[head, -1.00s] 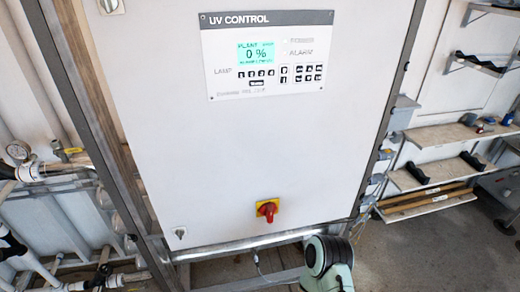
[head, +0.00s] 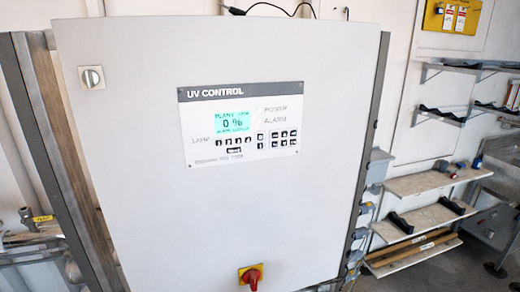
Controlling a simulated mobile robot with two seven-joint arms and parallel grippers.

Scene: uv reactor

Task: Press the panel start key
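The UV control panel (head: 243,176) sits on the upper middle of a pale grey cabinet door (head: 150,215) in the head view. Its lit display (head: 232,121) reads 0 % with PLANT text above it. Small dark keys (head: 283,139) lie in groups at the panel's lower right, and a row of lamp keys (head: 234,142) lies under the display. The key markings are too small to read, so I cannot tell which is the start key. The power and alarm lamps look unlit. Neither gripper is in view.
A red rotary switch (head: 250,277) on a yellow plate is low on the door. A key switch (head: 91,77) is at its upper left. Shelves (head: 430,182) stand at the right, and pipes with a yellow-tagged valve (head: 42,218) are at the left. The door front is unobstructed.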

